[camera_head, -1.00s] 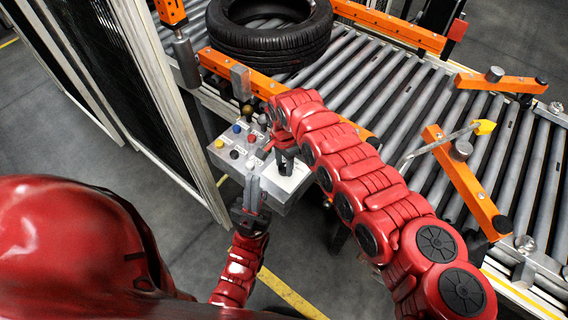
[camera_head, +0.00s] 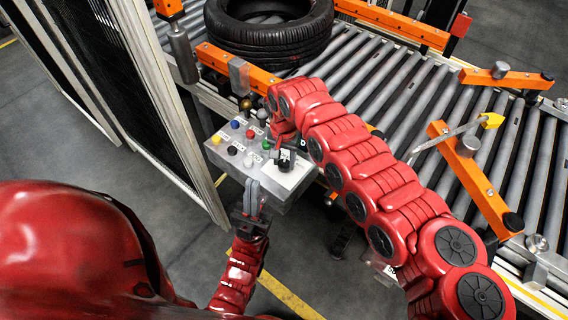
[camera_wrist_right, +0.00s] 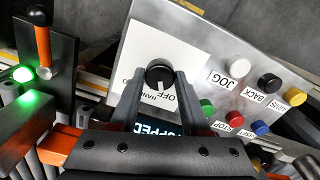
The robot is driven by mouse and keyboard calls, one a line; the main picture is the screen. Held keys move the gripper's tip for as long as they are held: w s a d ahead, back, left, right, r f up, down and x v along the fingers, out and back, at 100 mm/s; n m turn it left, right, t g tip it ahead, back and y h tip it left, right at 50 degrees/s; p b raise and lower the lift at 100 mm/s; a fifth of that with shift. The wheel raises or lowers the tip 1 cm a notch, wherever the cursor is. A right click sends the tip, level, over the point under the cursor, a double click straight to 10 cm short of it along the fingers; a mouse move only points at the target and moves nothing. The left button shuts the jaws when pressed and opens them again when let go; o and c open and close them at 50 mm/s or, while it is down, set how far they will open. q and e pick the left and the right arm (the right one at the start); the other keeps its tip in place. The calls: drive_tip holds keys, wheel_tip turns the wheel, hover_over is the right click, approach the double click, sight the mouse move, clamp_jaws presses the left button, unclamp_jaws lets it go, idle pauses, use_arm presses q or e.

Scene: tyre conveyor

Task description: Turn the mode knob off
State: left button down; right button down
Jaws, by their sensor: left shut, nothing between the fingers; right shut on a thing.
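The mode knob (camera_wrist_right: 160,73) is a round black knob with a white mark, on a white label plate (camera_wrist_right: 140,48) of the grey control box (camera_head: 300,180). In the right wrist view its mark points down the picture, toward the "OFF" lettering. My right gripper (camera_wrist_right: 157,82) has its two dark fingers around the knob, one at each side, shut on it. In the head view my right wrist and arm partly cover the knob area. My left gripper (camera_head: 252,186) is shut and empty, at the near edge of the box.
Several coloured buttons (camera_wrist_right: 208,107) sit beside the knob, and a partly hidden display (camera_wrist_right: 160,130) reads "...OPPED". A tyre (camera_head: 268,35) lies on the roller conveyor (camera_head: 400,80) behind the box. An orange-handled lever (camera_wrist_right: 43,45) and a green light (camera_wrist_right: 23,74) are nearby.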

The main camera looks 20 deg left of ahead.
sight(284, 163)
drive_tip(key=shift+n+b, duration=1.3)
drive_tip(key=shift+n, duration=0.3)
drive_tip(key=shift+c, duration=1.9)
unclamp_jaws()
drive_tip(key=shift+r+b, duration=0.35)
drive_tip(key=shift+r, duration=0.2)
wheel_tip(284, 163, up, 16)
drive_tip(key=b, duration=0.3)
drive_tip(key=shift+r, duration=0.2)
